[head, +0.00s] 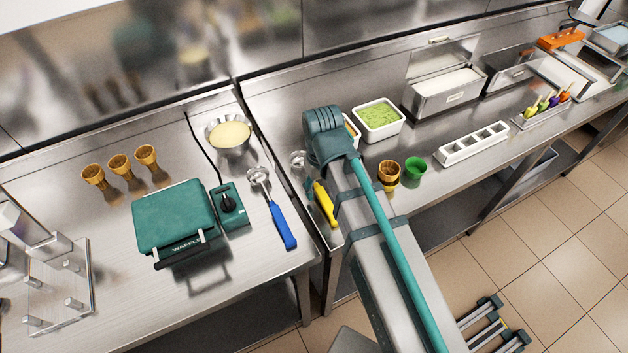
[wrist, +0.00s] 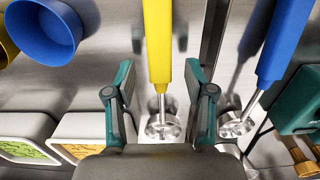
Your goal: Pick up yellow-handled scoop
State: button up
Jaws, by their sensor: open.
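The yellow-handled scoop (head: 325,204) lies on the steel counter near the gap between the two counters, left of my arm in the head view. In the wrist view its yellow handle (wrist: 158,40) runs down the middle to a round metal scoop head (wrist: 163,127). My gripper (wrist: 160,82) is open, with one finger on each side of the scoop and visible space between finger and handle. I cannot tell the height between fingers and handle. In the head view my arm hides the fingers.
A blue-handled scoop (head: 283,226) lies to the left and shows close by in the wrist view (wrist: 283,40). A green waffle maker (head: 174,218) stands further left. A brown cup (head: 388,174), a green cup (head: 415,170) and a white tub (head: 379,119) are to the right.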

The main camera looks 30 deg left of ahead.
jog(key=shift+f, duration=1)
grip_shut()
